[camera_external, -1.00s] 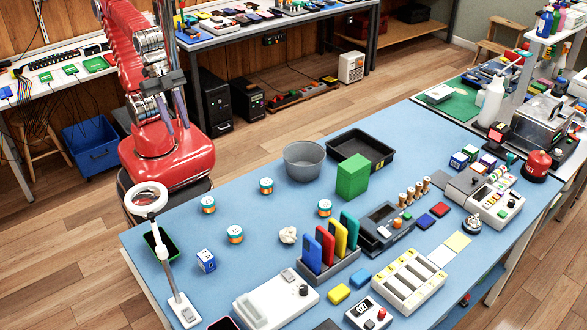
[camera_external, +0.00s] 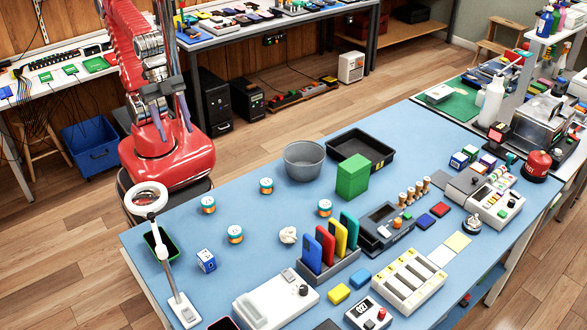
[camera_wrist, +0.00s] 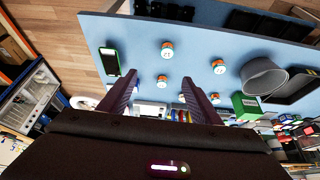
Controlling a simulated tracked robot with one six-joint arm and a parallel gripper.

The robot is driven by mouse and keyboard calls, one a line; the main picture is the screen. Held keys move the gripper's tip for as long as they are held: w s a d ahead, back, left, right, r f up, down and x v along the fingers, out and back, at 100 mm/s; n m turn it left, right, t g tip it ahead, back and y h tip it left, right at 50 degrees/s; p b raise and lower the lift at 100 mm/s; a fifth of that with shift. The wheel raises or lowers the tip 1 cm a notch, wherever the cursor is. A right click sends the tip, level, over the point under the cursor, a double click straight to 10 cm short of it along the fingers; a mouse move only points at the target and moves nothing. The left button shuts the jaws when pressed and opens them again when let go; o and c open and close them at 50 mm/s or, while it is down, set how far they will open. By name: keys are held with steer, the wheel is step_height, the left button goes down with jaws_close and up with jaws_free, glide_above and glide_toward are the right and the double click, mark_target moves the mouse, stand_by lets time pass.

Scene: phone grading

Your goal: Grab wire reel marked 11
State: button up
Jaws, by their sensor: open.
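Several wire reels with orange and teal bands and white tops stand upright on the blue table: a left reel (camera_external: 208,205), a back reel (camera_external: 266,186), a front reel (camera_external: 235,234) and a right reel (camera_external: 325,208). In the wrist view they show as small round tops, one (camera_wrist: 167,50) near the table edge and another (camera_wrist: 218,67) to its right. Their numbers are too small to read surely, so I cannot tell which is 11. My gripper (camera_wrist: 158,78) is open and empty, its two fingers spread. In the external view it hangs by my red base, apart from the reels.
A grey round bin (camera_external: 303,160), a black tray (camera_external: 361,149) and a green block (camera_external: 352,176) stand behind and right. A ring lamp (camera_external: 150,196), a dark phone (camera_external: 160,242) and a blue-white cube (camera_external: 206,260) are at the left. Clear table surrounds the reels.

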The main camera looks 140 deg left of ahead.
step_height(320, 180, down, 10)
steer(key=m+g+y, duration=0.2)
steer(key=m+g, duration=0.1)
steer(key=g, duration=0.1)
steer(key=w+a+f+m+y, duration=0.1)
steer(key=a+f+m+y, duration=0.1)
steer(key=f+m+y, duration=0.1)
steer(key=w+a+f+m+y, duration=0.2)
steer(key=a+f+m+y, duration=0.1)
steer(key=f+m, duration=0.1)
steer(key=w+a+f+m+g+y, duration=0.1)
steer(key=w+a+f+m+y, duration=0.1)
steer(key=m, duration=0.4)
steer(key=shift+w+a+f+y, duration=0.15)
steer(key=shift+a+f+y, duration=0.15)
steer(key=shift+f+y, duration=0.15)
steer(key=shift+w+a+f+y, duration=0.1)
steer(key=shift+a+f+y, duration=0.2)
steer(key=shift+f, duration=0.25)
steer(key=w+m+t, duration=0.1)
steer(key=w, duration=0.1)
steer(key=w+r+m+t+y, duration=0.1)
steer(key=w, duration=0.1)
steer(key=w+a+r+m+t, duration=0.1)
steer(key=w+m, duration=0.1)
steer(key=shift+r+y, duration=0.15)
steer(key=shift+y, duration=0.2)
steer(key=shift+r, duration=0.15)
steer(key=shift+a, duration=0.15)
